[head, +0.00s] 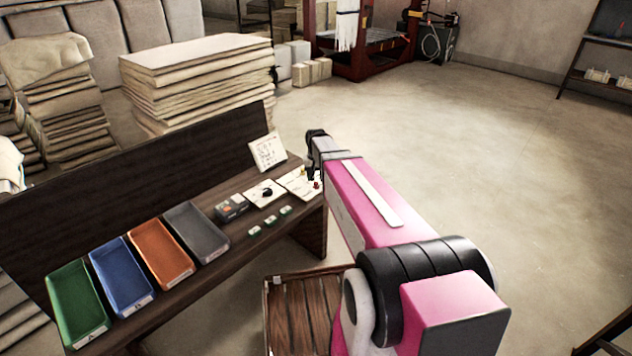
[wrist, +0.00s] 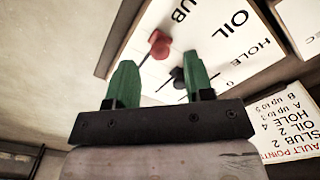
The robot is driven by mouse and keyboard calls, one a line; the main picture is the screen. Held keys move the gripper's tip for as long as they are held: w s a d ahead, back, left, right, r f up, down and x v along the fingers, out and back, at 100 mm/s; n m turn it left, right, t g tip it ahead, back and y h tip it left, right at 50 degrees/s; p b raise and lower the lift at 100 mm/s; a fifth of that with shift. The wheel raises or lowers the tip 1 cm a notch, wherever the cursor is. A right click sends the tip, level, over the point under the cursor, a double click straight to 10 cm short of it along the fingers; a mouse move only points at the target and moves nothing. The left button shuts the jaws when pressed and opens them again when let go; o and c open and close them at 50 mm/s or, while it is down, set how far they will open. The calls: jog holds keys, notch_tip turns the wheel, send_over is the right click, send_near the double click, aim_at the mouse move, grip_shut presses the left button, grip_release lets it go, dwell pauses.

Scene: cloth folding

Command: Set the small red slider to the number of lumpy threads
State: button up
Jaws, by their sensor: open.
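The small red slider knob (wrist: 160,46) stands on a white panel (wrist: 225,45) printed with words; "OIL", "HOLE" and a cut-off "UB" are readable. It shows as a small red spot (head: 317,184) in the head view. My gripper (wrist: 159,64) is open, its two green fingers apart. In the wrist view the red knob appears in the gap between the fingertips; I see no contact. In the head view my gripper (head: 313,170) hangs over the panel (head: 296,179) at the bench's right end. No threads can be made out.
A dark knob (wrist: 179,75) stands close to the right finger. A white card (wrist: 288,140) lists fault points. The bench also holds a white card with a dark dial (head: 265,192), an upright sign (head: 267,152), a dark box (head: 231,207), several small green pieces and colored trays (head: 160,253).

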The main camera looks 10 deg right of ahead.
aim_at(321, 184)
jog(key=shift+f, duration=1.25)
grip_shut()
jog(key=shift+w+d, duration=0.95)
jog(key=shift+d, duration=0.25)
grip_release()
jog(key=shift+s, duration=0.1)
jog(key=shift+r, duration=0.15)
notch_tip(321, 184, up, 11)
jog(key=shift+f, duration=0.2)
